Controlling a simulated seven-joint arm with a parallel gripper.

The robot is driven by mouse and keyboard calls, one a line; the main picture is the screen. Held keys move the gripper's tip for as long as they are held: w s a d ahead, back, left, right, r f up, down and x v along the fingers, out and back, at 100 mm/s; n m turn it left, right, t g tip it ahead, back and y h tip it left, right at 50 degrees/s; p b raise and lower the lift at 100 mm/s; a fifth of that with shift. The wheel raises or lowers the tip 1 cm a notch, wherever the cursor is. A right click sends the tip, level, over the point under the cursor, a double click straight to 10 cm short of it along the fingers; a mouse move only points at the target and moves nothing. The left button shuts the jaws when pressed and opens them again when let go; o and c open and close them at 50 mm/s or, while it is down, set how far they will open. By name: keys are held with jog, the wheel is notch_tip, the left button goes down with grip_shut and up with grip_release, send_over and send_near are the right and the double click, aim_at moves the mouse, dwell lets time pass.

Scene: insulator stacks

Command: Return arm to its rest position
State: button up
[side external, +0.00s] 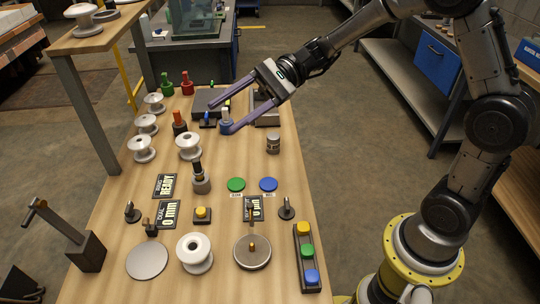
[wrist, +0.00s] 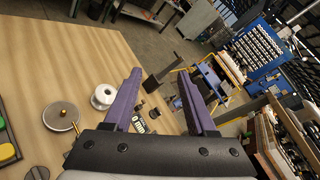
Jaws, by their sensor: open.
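My gripper (side external: 216,118) has two long purple fingers spread apart, raised over the far part of the wooden table (side external: 225,205) and pointing left. It also shows in the wrist view (wrist: 160,72), with nothing held between the fingers. A small blue-topped piece (side external: 225,118) appears between the fingers in the side view, but its depth relative to them is unclear. White insulator spools stand on the table: one at the front (side external: 195,252), one in the middle (side external: 189,146) and several along the left edge (side external: 142,148). The front one also shows in the wrist view (wrist: 103,96).
A raised wooden shelf (side external: 98,38) on metal legs stands at the back left with a spool (side external: 83,18). A dark post stand (side external: 85,250), a round metal plate (side external: 252,252) and a three-button box (side external: 307,257) are at the front. The air around the gripper looks free.

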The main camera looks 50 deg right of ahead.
jog(key=s+d+r+n+g+h, duration=0.15)
jog(key=s+n+h, duration=0.55)
jog(key=s, duration=0.9)
jog(key=s+d+f+n+t+h, duration=0.2)
jog(key=s+d+n+h, duration=0.1)
jog(key=d, duration=0.4)
jog(key=s+d+f+n+t+h, duration=0.2)
jog(key=s+d+h, duration=0.1)
jog(key=d+h, duration=0.2)
jog(key=shift+d+f+n+t, duration=0.35)
jog(key=shift+d+f+n, duration=0.05)
jog(key=shift+d, duration=0.75)
